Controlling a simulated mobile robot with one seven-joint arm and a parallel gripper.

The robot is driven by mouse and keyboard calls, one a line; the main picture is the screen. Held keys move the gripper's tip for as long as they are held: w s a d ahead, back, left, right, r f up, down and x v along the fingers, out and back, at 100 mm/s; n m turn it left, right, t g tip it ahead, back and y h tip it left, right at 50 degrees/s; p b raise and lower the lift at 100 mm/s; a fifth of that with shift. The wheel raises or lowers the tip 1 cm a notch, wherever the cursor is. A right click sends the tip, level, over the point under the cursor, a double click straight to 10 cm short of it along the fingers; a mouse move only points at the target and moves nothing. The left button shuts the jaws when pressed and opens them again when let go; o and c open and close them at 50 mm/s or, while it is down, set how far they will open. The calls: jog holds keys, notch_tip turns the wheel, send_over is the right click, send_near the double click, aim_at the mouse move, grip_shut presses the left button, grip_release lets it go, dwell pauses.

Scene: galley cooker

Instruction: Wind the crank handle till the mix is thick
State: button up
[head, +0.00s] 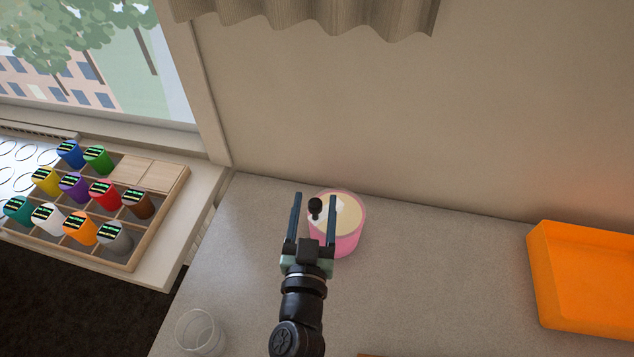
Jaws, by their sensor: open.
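A pink tub (349,242) stands on the grey counter, with a pale cream mix (347,213) inside. A black knob (315,204), which looks like the crank handle's top, shows at the left side of the tub's mouth. My gripper (315,203) is open, its two long fingers pointing away from me, one on each side of the knob in the picture. I cannot tell whether either finger touches the knob or the tub. The rest of the crank and part of the tub's near left side are hidden behind the gripper.
An empty clear glass (201,333) stands at the counter's front left. An orange tray (585,285) is at the right. A wooden rack (158,213) with several coloured jars sits on the left sill. The counter between tub and tray is clear.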

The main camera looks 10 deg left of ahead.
jog(key=shift+w+a+p, duration=0.2)
jog(key=shift+w+p, duration=0.25)
jog(key=shift+w, duration=1.35)
grip_shut()
